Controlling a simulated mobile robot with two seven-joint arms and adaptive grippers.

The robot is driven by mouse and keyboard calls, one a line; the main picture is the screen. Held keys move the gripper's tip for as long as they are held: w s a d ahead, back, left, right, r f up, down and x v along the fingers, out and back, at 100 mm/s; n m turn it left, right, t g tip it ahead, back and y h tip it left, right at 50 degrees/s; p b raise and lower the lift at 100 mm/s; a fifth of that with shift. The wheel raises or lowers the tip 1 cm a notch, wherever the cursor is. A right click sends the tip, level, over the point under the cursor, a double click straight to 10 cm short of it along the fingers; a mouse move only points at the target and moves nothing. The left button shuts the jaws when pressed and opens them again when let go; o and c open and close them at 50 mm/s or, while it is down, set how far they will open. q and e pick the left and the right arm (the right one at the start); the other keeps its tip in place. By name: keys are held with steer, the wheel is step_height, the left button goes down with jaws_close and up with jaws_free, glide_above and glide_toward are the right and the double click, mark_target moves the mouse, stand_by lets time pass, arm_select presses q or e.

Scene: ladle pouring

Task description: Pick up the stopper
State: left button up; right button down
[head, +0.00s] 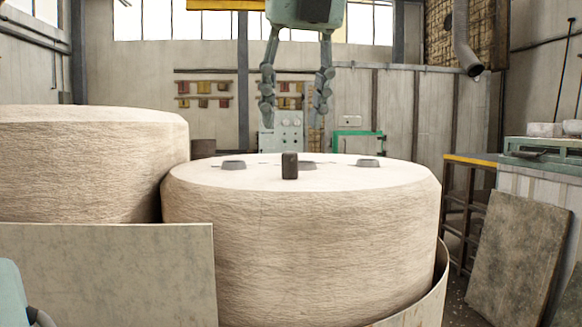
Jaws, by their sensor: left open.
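A small dark upright cylinder (289,165), which looks like the stopper, stands on the flat top of a large pale round block (300,230). Low grey rings sit on the same top, one at the left (233,164), one at the right (367,163) and one partly hidden behind the cylinder. My left gripper (294,118) hangs fingers down above the cylinder in the picture, with its two fingers spread and nothing between them. The fingertips are apart from the cylinder; how far off in depth I cannot tell. My right gripper is out of view.
A second, taller pale round block (85,165) stands close at the left. A flat grey panel (110,275) is in front of it. A yellow-topped rail (470,160) and a leaning slab (518,255) are at the right. The air around the cylinder looks clear.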

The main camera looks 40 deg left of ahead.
mark_target(290, 159)
arm_select(q)
steer(key=x, duration=0.6)
steer(key=shift+d+f, duration=0.1)
jaws_close()
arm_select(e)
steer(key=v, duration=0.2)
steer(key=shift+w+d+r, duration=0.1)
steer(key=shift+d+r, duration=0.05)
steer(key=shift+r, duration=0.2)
